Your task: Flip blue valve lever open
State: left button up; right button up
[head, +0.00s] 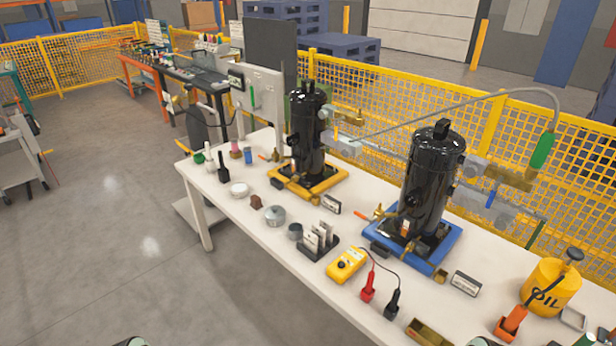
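A small blue lever (491,199) hangs steeply slanted, close to upright, by the pipework to the right of the right-hand black compressor (431,180). Brass valve fittings (512,178) and a grey bar sit just above and beside it. It is small here, and I cannot tell its exact joint with the valve. The right-hand compressor stands on a blue base (447,246). Neither of my grippers can be made out; only small dark parts show at the bottom edge, left and right of centre, far from the lever.
The white table (260,231) carries a second compressor (307,130) on a yellow base, a yellow meter (346,265), a yellow oil can (550,287) and several small parts. A hose with a green handle (542,151) arches above the lever. Yellow mesh fence (577,187) stands behind.

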aim_at(498, 182)
jog(key=z, duration=1.25)
